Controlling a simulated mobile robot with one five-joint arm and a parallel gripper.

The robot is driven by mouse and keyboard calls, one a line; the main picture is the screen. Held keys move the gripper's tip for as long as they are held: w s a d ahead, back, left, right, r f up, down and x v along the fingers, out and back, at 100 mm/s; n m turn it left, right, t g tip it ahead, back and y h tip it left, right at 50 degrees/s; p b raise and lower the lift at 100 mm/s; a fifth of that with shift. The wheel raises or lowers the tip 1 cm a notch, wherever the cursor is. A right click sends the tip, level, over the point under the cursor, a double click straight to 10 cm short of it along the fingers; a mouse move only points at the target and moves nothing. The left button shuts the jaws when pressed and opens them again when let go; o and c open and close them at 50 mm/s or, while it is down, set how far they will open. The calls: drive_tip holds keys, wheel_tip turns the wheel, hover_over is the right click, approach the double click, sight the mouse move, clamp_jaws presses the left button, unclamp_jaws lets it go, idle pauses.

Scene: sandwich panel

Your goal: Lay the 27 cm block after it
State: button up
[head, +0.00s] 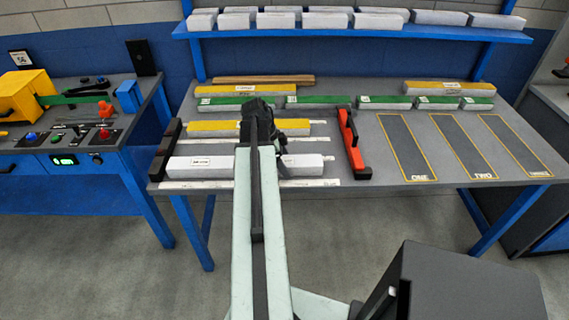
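Long blocks lie on the grey table; their labels are too small to read, so I cannot tell which is the 27 cm one. A yellow-topped block (212,128) lies in the middle row, partly hidden by my gripper (264,135). A long white block (202,165) lies in front of it, with my arm crossing over it. My gripper is dark and seen from behind; its fingers, and whether they hold anything, are hidden. A black end bar (165,150) stands at the left of these rows, and a red and black stop (350,143) at the right.
Green-topped blocks (385,102) form a back row, with yellow-topped blocks (255,89) (450,87) and a brown strip (262,80) behind. Dark outlined lanes marked ONE (405,145), TWO (463,145) and a third (514,143) are empty. White blocks fill the shelf (350,33).

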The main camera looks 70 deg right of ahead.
drive_tip(key=shift+r, duration=0.1)
drive_tip(key=p+v, duration=0.7)
drive_tip(key=v, duration=0.1)
